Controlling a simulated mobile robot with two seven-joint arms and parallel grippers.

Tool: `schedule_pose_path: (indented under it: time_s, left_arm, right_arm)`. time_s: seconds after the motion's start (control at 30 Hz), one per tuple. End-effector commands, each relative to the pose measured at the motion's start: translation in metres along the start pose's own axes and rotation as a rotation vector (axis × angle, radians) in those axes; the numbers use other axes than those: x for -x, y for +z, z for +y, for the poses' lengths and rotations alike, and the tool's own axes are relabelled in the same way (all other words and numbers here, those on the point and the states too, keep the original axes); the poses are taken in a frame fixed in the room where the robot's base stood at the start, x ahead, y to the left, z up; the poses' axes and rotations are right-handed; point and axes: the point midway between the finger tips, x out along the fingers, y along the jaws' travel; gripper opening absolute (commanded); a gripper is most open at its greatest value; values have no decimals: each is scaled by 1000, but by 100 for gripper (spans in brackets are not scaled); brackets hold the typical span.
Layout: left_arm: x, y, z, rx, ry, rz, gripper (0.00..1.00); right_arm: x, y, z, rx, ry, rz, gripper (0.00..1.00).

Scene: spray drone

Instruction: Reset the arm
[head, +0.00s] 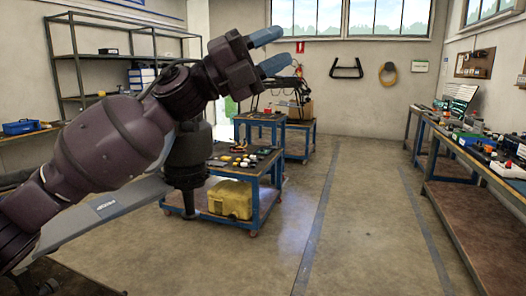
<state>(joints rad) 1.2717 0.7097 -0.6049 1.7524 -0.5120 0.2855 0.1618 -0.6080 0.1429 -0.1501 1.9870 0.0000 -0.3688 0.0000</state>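My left arm (110,148) comes in from the left and reaches up across the middle of the head view. Its gripper (277,52) is raised in the air, with two blue-grey fingers spread apart. It is open, with nothing between the fingers. My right gripper is not in view.
A blue cart (247,172) with small items on top and a yellow case (230,199) below stands behind the arm. Another cart (300,130) is farther back. A workbench (470,190) lines the right wall and a metal shelf (115,60) the left. The middle floor is clear.

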Motion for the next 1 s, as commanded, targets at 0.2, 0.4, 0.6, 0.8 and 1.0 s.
schedule_pose_path:
  time_s: [0.2,0.4,0.6,0.8,1.0]
  left_arm:
    - [54,20,60,237,-87,-270,37]
    - [114,27,122,442,-121,-513,37]
    - [183,17,186,640,-130,-744,37]
    - [256,-11,248,830,-130,-961,37]
    - [328,-56,301,1004,-134,-1162,37]
  right_arm:
    - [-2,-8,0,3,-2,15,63]
    - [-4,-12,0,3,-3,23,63]
    - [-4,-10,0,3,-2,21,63]
    - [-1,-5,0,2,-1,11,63]
    - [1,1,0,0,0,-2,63]
